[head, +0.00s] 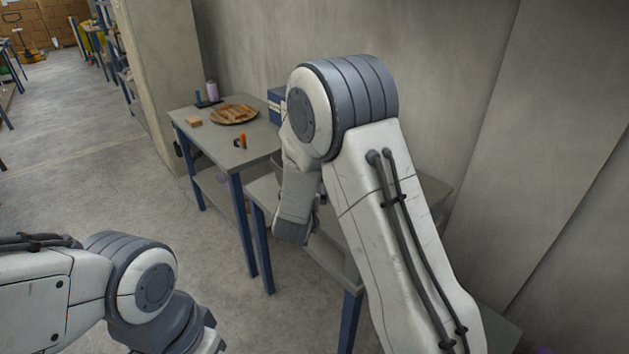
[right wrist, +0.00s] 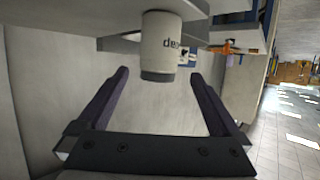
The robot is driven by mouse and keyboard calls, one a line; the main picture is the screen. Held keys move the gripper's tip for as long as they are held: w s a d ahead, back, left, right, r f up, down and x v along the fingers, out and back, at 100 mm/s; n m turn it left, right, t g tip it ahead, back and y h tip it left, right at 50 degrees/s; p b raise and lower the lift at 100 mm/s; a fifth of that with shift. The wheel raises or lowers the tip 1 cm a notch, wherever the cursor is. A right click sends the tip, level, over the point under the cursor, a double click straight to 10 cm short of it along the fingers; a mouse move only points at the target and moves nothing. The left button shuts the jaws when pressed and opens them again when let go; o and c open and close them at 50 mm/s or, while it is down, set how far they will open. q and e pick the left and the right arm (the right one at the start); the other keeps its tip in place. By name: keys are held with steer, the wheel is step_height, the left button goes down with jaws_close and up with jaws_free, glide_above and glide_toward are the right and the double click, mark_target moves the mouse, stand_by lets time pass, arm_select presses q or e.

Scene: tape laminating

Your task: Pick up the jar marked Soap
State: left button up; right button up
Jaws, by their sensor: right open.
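In the right wrist view, which looks upside down, a pale jar (right wrist: 158,42) with a dark lid stands on a light surface. Its lettering is inverted and partly cut off by the curve; the visible part fits "Soap". My right gripper (right wrist: 159,74) is open, with one dark finger on each side of the jar's lid end. The fingers appear apart from the jar, and nothing is held. In the head view, my right forearm hides the jar and most of this gripper. My left arm shows at lower left, but its gripper is outside the view.
In the head view, a grey table with blue legs (head: 238,200) holds a wooden plate (head: 234,115), a small block (head: 193,120), an orange-handled item (head: 243,141) and a pale cylinder (head: 212,91). A lower table (head: 262,190) stands nearer. A wall (head: 440,80) rises behind. Floor is clear at left.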

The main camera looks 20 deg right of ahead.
steer(key=x, duration=0.3)
steer(key=shift+w+a+f, duration=0.1)
steer(key=shift+w, duration=0.05)
steer(key=shift+f+p+x, duration=0.15)
steer(key=shift+p+x, duration=0.05)
steer(key=shift+x, duration=1.05)
steer(key=shift+f+p+x, duration=0.1)
steer(key=shift+p+x, duration=0.05)
steer(key=shift+x, duration=1.15)
steer(key=shift+s, duration=0.25)
steer(key=c, duration=1.3)
jaws_close()
steer(key=shift+r, duration=0.15)
